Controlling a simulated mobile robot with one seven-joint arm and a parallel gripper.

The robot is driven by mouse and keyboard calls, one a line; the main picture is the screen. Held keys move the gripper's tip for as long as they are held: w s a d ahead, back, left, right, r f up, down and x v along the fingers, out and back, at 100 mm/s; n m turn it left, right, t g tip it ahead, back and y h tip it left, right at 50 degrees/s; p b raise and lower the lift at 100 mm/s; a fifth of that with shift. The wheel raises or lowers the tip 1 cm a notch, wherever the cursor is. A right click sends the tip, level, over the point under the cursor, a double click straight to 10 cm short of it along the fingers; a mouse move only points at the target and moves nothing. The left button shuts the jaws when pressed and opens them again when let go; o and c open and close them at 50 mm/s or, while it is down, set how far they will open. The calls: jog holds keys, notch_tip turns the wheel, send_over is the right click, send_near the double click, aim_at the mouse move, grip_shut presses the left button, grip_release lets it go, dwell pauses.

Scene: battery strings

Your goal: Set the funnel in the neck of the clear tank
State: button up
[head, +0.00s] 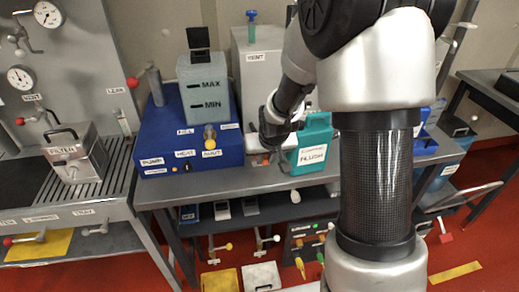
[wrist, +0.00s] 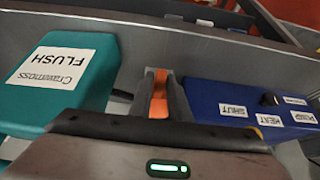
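The tank with MAX and MIN marks (head: 205,92) stands on the blue pump box (head: 160,140). It looks pale and cloudy, with a dark raised flap at its top. My gripper (head: 264,148) points down between the pump box and a teal Flush container (head: 311,146), low over the bench. In the wrist view my gripper's fingers (wrist: 160,95) are close together, with something orange between them. I cannot tell whether it is a held object or something behind the fingers. I cannot make out a funnel for certain.
The Flush container (wrist: 66,72) and the blue pump box (wrist: 240,108) flank my gripper closely. A grey Vent tank (head: 257,65) stands behind. A filter unit (head: 76,155) is at left. Blue bins (head: 426,143) stand at right, behind my arm. The bench front (head: 230,180) is mostly bare.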

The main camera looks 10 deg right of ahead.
grip_shut()
jog(key=shift+r, duration=0.15)
jog(key=shift+r+p, duration=1.25)
jog(key=shift+r, duration=0.6)
